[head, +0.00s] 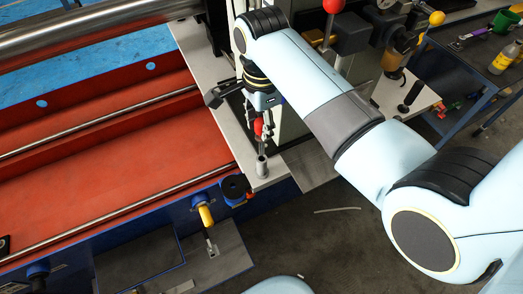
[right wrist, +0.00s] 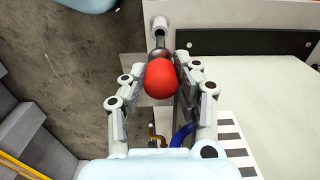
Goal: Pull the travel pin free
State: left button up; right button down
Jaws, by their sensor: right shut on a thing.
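The travel pin shows a round red knob (head: 258,127) in the head view, and the knob also fills the middle of the right wrist view (right wrist: 160,82). My right gripper (head: 262,136) is shut on the pin at the knob, one finger on each side; the fingers also show in the wrist view (right wrist: 160,70). A short dark shaft runs from the knob toward a grey upright sleeve (head: 261,166) on the pale plate. I cannot tell how much of the shaft sits inside the sleeve. My left gripper is not in view.
A black knob (head: 236,187) and a yellow-handled lever (head: 205,215) stand left of the sleeve. The red machine bed (head: 110,170) lies to the left. Another red ball (head: 333,5) and a tool cart (head: 480,50) are at the upper right.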

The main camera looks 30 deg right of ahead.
jog(key=shift+r, duration=2.9)
